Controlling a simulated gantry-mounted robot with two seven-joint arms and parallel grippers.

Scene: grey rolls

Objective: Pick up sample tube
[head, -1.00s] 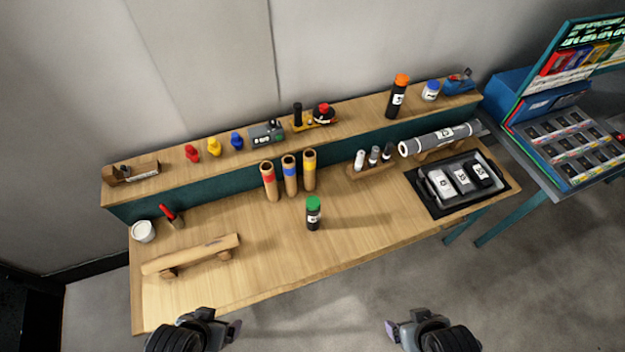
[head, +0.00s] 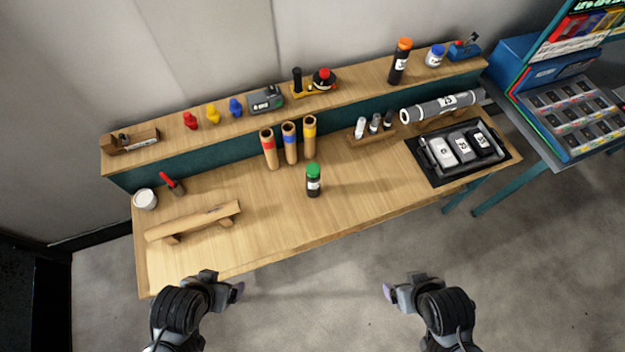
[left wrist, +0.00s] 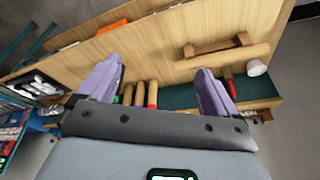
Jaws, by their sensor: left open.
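Several candidates could be the sample tube; I cannot tell which. Small tubes (head: 374,124) with grey and dark caps stand in a wooden rack (head: 372,138) at right of centre. Three tan tubes with red, blue and yellow bands (head: 290,145) stand left of it. A dark bottle with a green cap (head: 313,181) stands alone in front. My left gripper (head: 237,291) is open and empty off the bench's front edge; its spread purple fingers show in the left wrist view (left wrist: 160,78). My right gripper (head: 388,291) is also off the front edge, its jaw opening unclear.
A wooden stand (head: 195,221) and white cup (head: 145,198) are at the bench's left. A black tray (head: 432,174) with labelled packs and a grey roll (head: 440,107) are at the right. The raised shelf (head: 350,86) holds bottles and small items. The bench's front middle is clear.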

